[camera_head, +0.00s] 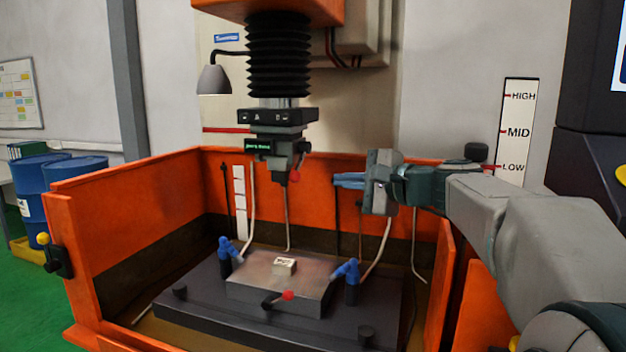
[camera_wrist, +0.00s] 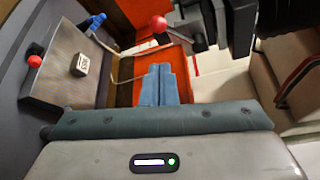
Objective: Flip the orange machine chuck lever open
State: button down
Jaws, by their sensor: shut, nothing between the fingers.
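The machine chuck (camera_head: 280,163) hangs under the machine's head, above the orange tank. Its short dark lever ends in a red knob (camera_head: 295,177) that hangs low at the chuck's right side. The knob also shows in the wrist view (camera_wrist: 159,23), beside the dark chuck body (camera_wrist: 196,28). My gripper (camera_head: 337,180) is to the right of the knob, about level with it and apart from it, with its blue fingers pointing left. The fingers (camera_wrist: 158,72) are together and empty in the wrist view.
A metal block (camera_head: 250,293) on the dark tank table carries a small labelled cube (camera_head: 284,266) and a second red-knobbed lever (camera_head: 288,295). Blue nozzles (camera_head: 225,248) stand beside it. The orange tank wall (camera_head: 130,190) encloses them. A grey lamp (camera_head: 214,80) hangs upper left.

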aim_at(300, 161)
jog(key=p+x, duration=0.2)
jog(key=x, duration=0.7)
jog(key=shift+w+a, duration=0.2)
jog(key=shift+a, duration=0.15)
jog(key=shift+f, duration=0.1)
